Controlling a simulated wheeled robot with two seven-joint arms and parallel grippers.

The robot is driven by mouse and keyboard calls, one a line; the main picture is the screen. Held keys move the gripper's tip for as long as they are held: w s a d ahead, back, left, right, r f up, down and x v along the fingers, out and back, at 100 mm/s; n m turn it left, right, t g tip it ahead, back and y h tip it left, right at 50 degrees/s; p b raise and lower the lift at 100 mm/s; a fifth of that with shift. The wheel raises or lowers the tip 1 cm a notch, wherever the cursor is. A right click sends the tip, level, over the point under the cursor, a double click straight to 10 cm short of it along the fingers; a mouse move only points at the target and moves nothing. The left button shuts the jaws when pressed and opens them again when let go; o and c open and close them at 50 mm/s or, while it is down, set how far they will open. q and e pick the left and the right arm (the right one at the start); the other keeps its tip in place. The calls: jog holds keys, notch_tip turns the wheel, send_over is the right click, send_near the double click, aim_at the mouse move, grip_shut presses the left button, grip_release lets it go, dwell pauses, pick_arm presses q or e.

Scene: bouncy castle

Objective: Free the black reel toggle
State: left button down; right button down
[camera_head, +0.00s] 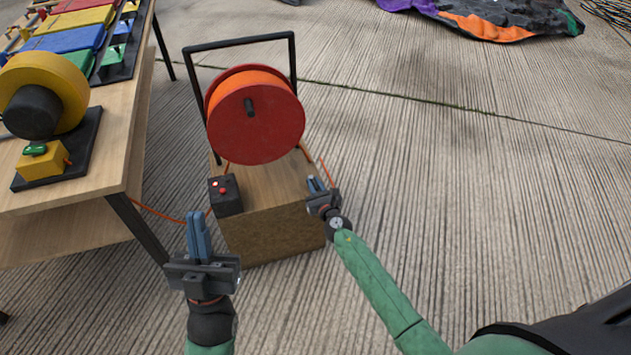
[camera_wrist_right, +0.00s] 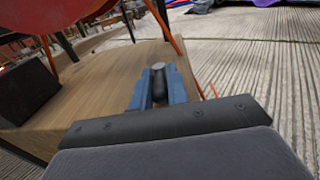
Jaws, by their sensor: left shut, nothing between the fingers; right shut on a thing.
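A red reel (camera_head: 255,118) wound with orange cord hangs in a black frame (camera_head: 240,42) on a wooden box (camera_head: 275,220). In the right wrist view my right gripper (camera_wrist_right: 158,92) is shut on a dark upright peg with a grey round top, the black reel toggle (camera_wrist_right: 158,75), at the edge of the wooden box. In the head view my right gripper (camera_head: 318,186) is at the box's right side and its fingers hide most of the toggle. My left gripper (camera_head: 199,218) is shut and empty, in front and left of the box.
A black control box (camera_head: 225,195) with red buttons stands on the box's left front. A wooden table (camera_head: 105,155) at the left bears a yellow blower (camera_head: 75,88) and coloured panels. Orange cord (camera_head: 165,214) runs between table and box.

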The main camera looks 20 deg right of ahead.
pick_arm(q)
jog(key=w+d+f+g+y, duration=0.1)
jog(key=w+f+g, duration=0.2)
jog(key=w+f, duration=0.2)
notch_tip(320, 180, down, 3)
jog(key=shift+d+f+n+g+y+p, duration=0.2)
jog(key=shift+d+n+g+y+p, duration=0.1)
jog(key=shift+d+g+p, duration=0.1)
pick_arm(e)
jog(key=shift+a+m+h, duration=0.2)
jog(key=shift+m+h, duration=0.3)
jog(key=shift+h, duration=0.2)
jog(key=c, duration=1.4)
grip_release()
pick_arm(q)
jog(key=shift+s, duration=0.1)
